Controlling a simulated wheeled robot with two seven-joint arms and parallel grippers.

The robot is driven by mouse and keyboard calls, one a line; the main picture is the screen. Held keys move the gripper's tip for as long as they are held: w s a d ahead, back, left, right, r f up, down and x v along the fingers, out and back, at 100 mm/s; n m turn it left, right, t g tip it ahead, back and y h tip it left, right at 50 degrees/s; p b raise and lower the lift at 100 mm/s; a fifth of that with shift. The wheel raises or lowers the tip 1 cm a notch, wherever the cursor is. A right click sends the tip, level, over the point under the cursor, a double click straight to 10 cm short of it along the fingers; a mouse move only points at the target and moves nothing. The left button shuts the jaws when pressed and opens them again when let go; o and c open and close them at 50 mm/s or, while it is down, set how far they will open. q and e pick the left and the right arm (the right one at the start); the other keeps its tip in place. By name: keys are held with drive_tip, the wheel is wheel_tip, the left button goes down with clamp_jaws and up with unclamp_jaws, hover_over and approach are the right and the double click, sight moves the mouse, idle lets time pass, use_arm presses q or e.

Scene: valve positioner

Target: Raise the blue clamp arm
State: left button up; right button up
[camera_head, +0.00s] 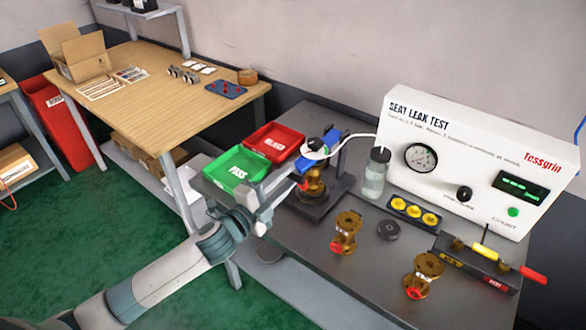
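The blue clamp arm (333,141) is on the dark clamp fixture (332,203) at the left of the test bench. A white hose runs to a pale fitting with a dark top at the clamp. A brass valve (315,184) stands in the fixture under the clamp. My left gripper (301,176) reaches in from the left, with its fingertips close to the clamp and the valve. Its two fingers look spread apart, with nothing seen between them. I cannot tell whether a finger touches the blue arm. My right gripper is not in view.
A green PASS tray (213,177) and a red tray (293,137) lie left of and behind the fixture. A glass jar (375,174), two brass valves (346,233) (424,273) and a black puck (388,230) stand to the right. The white SEAT LEAK TEST box (470,150) blocks the back.

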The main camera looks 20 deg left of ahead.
use_arm(q)
drive_tip(key=shift+x, duration=1.5)
clamp_jaws()
drive_tip(key=shift+p, duration=0.3)
